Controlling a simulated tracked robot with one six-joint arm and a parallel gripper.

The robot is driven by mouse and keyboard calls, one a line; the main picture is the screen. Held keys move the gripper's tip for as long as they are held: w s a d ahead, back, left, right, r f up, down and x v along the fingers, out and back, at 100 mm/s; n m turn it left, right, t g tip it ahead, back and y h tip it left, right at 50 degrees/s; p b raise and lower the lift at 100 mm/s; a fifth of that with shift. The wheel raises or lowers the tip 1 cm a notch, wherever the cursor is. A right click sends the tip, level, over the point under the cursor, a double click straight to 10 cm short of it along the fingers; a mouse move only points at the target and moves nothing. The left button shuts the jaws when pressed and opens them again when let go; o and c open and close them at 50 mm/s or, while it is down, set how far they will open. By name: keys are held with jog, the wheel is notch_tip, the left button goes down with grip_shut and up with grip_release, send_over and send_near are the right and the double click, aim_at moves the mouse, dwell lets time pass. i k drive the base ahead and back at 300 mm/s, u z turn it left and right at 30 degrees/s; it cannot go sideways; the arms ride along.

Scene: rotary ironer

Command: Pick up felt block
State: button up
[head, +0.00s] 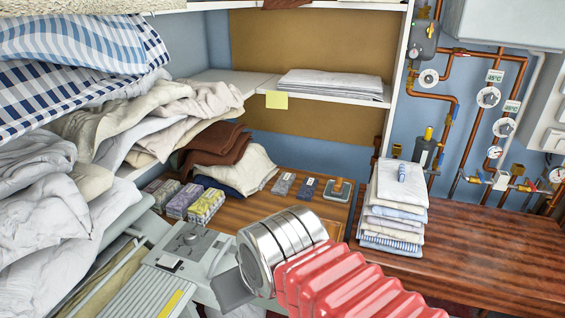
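Several small blocks lie on the brown wooden table. A grey block with a pale label (283,184) and a dark blue block with a pale label (307,188) lie side by side, with a flat tan-and-grey piece with a small knob (339,189) to their right. I cannot tell for sure which of these is the felt block. My arm, with red bellows and a silver collar, reaches in from the lower right. My gripper (233,291) shows only as a grey plate left of the collar, in front of the table and apart from the blocks. Its fingertips are not clear.
Grey, purple and yellow patterned packs (184,199) sit left of the blocks, beside heaped cloths (246,168). A folded linen stack (393,212) stands at right. A grey machine (190,250) fills the lower left. A shelf (330,98) overhangs the table's back.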

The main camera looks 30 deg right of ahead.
aim_at(338, 188)
jog(key=z, duration=1.35)
